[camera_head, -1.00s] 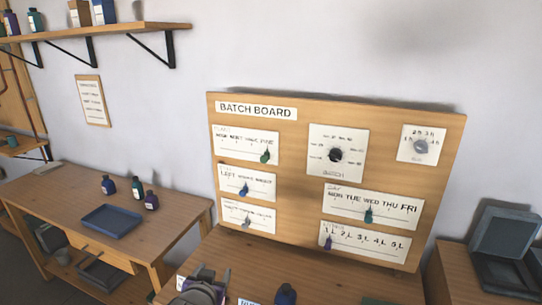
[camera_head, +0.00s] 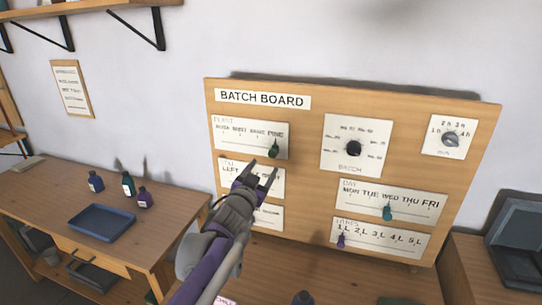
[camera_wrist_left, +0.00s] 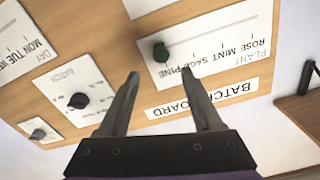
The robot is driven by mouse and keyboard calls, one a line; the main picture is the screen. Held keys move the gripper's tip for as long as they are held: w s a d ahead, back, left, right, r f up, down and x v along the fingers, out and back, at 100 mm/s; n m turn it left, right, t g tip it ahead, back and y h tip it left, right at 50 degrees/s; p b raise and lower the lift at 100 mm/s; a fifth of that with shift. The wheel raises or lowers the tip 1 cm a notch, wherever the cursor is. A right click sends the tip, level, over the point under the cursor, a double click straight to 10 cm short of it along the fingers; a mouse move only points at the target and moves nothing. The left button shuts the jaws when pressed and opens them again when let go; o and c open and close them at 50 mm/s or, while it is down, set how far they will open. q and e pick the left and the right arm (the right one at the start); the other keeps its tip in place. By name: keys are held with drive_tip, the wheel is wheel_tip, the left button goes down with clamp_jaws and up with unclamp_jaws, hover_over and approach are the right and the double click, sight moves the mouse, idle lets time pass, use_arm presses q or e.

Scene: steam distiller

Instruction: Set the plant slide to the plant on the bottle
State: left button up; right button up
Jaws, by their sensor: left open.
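The plant slide is a green knob (camera_head: 274,149) on the top left card of the batch board (camera_head: 480,130). It stands at PINE, the right end of the ROSE, MINT, SAGE, PINE scale. My left gripper (camera_head: 263,170) is open and empty, just below the knob in the head view. In the left wrist view, which is upside down, the green knob (camera_wrist_left: 161,52) lies beyond and between the two spread fingertips (camera_wrist_left: 160,76), apart from them. Bottles (camera_head: 129,184) stand on the left table, their labels too small to read. My right gripper is out of view.
The board also carries a black batch dial (camera_head: 354,148), a grey timer dial (camera_head: 450,140), a teal day slide (camera_head: 387,213) and a purple litres slide (camera_head: 341,240). A blue tray (camera_head: 101,223) lies on the left table.

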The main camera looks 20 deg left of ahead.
sight(272, 155)
use_arm(q)
drive_tip(key=w+p, duration=0.1)
drive_tip(key=w, duration=0.7)
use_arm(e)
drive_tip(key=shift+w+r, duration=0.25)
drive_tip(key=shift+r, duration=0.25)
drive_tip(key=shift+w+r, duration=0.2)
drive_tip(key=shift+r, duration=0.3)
use_arm(q)
drive_tip(key=shift+s, duration=0.1)
clamp_jaws()
